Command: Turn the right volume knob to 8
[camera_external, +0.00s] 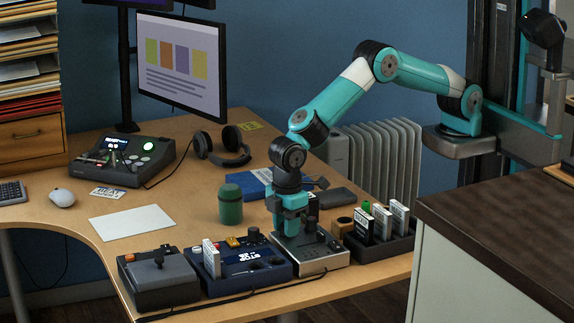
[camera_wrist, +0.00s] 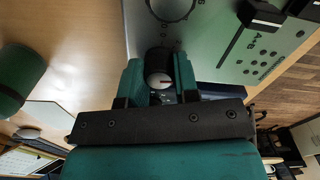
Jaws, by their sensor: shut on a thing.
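The silver control panel (camera_external: 325,262) sits near the front edge of the desk; it also shows in the wrist view (camera_wrist: 215,45). A round knob (camera_wrist: 159,80) with a grey top and a red pointer line stands near one edge of the panel. My gripper (camera_wrist: 159,72) is shut on this knob, with one green finger on each side. In the wrist view the red line points to the right. The scale marks around the knob are too small to read. In the external view my gripper (camera_external: 289,222) points down at the panel and hides the knob.
A dark blue device (camera_external: 275,272) stands left of the panel, and a rack of cartridges (camera_external: 380,248) stands right. A green canister (camera_external: 230,205) is behind to the left. A black slider cap (camera_wrist: 262,14) rises from the panel. A blue box (camera_external: 250,182) lies behind my gripper.

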